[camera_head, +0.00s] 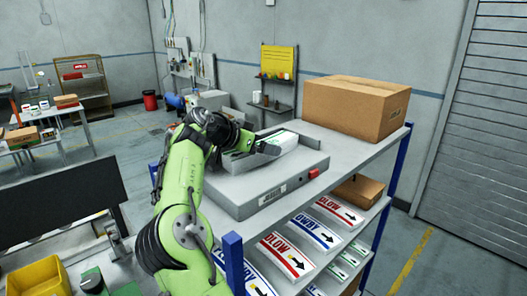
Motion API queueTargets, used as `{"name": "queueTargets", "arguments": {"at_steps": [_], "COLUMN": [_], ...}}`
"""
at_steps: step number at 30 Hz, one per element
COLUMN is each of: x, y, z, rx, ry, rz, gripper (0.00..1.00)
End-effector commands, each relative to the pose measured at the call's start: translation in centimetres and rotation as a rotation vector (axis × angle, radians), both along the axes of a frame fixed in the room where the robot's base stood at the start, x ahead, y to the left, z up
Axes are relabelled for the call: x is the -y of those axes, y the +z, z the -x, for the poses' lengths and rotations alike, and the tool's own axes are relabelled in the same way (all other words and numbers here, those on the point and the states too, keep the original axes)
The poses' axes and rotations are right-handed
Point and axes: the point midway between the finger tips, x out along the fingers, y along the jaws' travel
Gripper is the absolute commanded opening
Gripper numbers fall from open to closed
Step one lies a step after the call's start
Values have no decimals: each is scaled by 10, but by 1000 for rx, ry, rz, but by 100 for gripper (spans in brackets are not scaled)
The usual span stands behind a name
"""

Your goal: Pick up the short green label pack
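A white pack with a thin green edge (284,139) lies in a grey holder on top of the grey machine (265,190), on the upper shelf. Small packs with green markings and black arrows (347,261) lie on the lower shelf at the right. I cannot tell which one is the short green label pack. My green arm reaches up at the left of the machine. Its dark wrist and my gripper (236,143) are above the machine's left back part, left of the white pack. The fingertips are too small and hidden to tell their state.
A large cardboard box (352,108) stands on the upper shelf behind the machine. Red and blue label packs (286,255) fill the lower shelf, with a smaller brown box (358,191) behind. A blue shelf post (234,262) stands close to my arm. A yellow bin (38,278) is lower left.

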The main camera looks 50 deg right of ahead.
Motion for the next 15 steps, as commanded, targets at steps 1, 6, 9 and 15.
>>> {"name": "queueTargets", "arguments": {"at_steps": [1, 6, 9, 15], "x": [1, 0, 0, 0], "y": [-1, 0, 0, 0], "z": [0, 0, 0, 0], "rx": [0, 0, 0, 0], "ry": [1, 1, 1, 1], "rz": [0, 0, 0, 0], "gripper": [93, 90, 74, 44]}}
